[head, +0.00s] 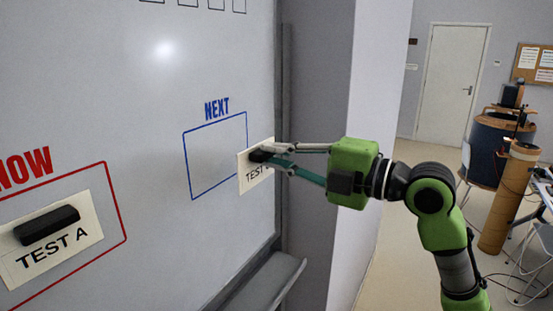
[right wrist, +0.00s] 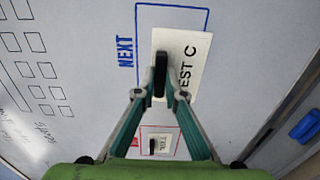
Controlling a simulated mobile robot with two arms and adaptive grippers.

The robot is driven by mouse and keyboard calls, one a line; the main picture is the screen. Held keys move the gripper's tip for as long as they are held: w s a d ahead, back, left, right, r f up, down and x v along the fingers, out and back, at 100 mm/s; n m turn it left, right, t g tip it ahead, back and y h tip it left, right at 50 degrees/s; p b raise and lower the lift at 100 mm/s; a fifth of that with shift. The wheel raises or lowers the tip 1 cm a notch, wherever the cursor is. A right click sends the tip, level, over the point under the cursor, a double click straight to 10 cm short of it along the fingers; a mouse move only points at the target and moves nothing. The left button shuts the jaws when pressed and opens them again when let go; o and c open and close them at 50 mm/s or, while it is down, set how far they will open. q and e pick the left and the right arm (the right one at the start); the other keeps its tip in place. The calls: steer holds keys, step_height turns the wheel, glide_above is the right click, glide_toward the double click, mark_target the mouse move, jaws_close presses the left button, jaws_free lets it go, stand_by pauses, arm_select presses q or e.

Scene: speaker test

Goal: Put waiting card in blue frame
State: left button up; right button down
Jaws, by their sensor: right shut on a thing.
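The blue frame (head: 215,122), labelled NEXT, is drawn on the whiteboard and its middle looks empty in the head view. My right gripper (head: 268,158) is shut on the black handle of a white card (head: 247,168). The card reads TEST C in the right wrist view (right wrist: 191,52), where the gripper (right wrist: 152,94) also shows. The card overlaps the frame's lower right side in the head view, so part of it lies outside. Whether it touches the board I cannot tell. My left gripper is not in view.
A red frame (head: 116,201), labelled NOW, holds a TEST A card (head: 88,213) with a black handle at lower left. A grey ledge (head: 275,283) juts out below the board's right edge. A blue object (right wrist: 305,126) shows at right in the right wrist view.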

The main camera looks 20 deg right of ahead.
mark_target(257, 147)
steer(key=shift+a+r+p, duration=0.4)
steer(key=shift+r+p, duration=0.05)
steer(key=shift+r, duration=0.15)
steer(key=shift+w+a, duration=0.2)
steer(key=shift+a, duration=0.1)
steer(key=shift+p+x, duration=0.55)
steer(key=shift+x, duration=0.25)
steer(key=shift+w+f, duration=0.1)
steer(key=shift+w, duration=0.35)
steer(key=shift+w+a+p, duration=0.4)
steer(key=shift+w+p, duration=0.1)
steer(key=shift+w+a, duration=0.4)
steer(key=shift+w, duration=0.05)
steer(key=shift+w+a+f, duration=0.1)
steer(key=shift+w+a, duration=0.2)
steer(key=shift+w, duration=0.2)
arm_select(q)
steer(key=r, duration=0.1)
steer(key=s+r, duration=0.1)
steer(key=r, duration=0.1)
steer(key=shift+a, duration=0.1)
arm_select(e)
steer(key=shift+w+a, duration=0.1)
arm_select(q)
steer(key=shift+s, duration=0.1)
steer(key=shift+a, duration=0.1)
arm_select(e)
steer(key=shift+w+a, duration=0.35)
steer(key=shift+w, duration=0.05)
